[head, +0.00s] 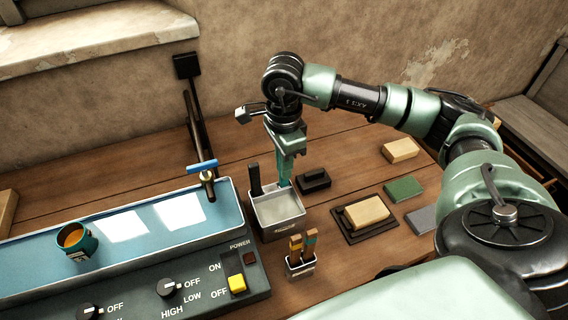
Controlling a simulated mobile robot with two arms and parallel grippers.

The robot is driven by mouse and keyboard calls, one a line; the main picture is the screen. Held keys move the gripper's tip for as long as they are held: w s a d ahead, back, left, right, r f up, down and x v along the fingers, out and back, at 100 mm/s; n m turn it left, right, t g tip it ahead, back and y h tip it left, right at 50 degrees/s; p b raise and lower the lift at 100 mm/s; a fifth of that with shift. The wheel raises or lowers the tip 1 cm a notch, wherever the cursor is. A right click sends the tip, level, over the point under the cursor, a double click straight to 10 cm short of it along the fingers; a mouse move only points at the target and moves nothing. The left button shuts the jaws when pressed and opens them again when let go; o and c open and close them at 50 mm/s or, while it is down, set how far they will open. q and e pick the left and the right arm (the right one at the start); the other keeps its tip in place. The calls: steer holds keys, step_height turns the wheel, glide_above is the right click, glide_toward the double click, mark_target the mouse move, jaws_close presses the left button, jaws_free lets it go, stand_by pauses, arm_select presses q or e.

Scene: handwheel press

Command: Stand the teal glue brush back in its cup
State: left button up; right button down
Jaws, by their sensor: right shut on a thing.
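My right gripper (286,150) is shut on the teal glue brush (285,172) and points down. The brush hangs upright, its lower end at the back rim of a square pale metal tin (277,227). I cannot tell whether its tip is inside the tin or just behind it. A dark-handled tool (255,180) stands at the tin's back left corner. A small metal cup (300,271) in front of the tin holds upright tools with tan and teal parts (310,242). I cannot tell which container is the brush's cup. My left gripper is out of view.
A blue-topped tray (150,222) with a control panel (190,285) fills the left, with an orange-filled teal pot (75,240) on it. A black block (314,181), a tan block (367,212) on a dark base and a green block (403,189) lie right of the tin.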

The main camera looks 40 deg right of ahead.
steer(key=shift+f, duration=0.1)
steer(key=c, duration=1.3)
jaws_free()
steer(key=shift+c, duration=0.2)
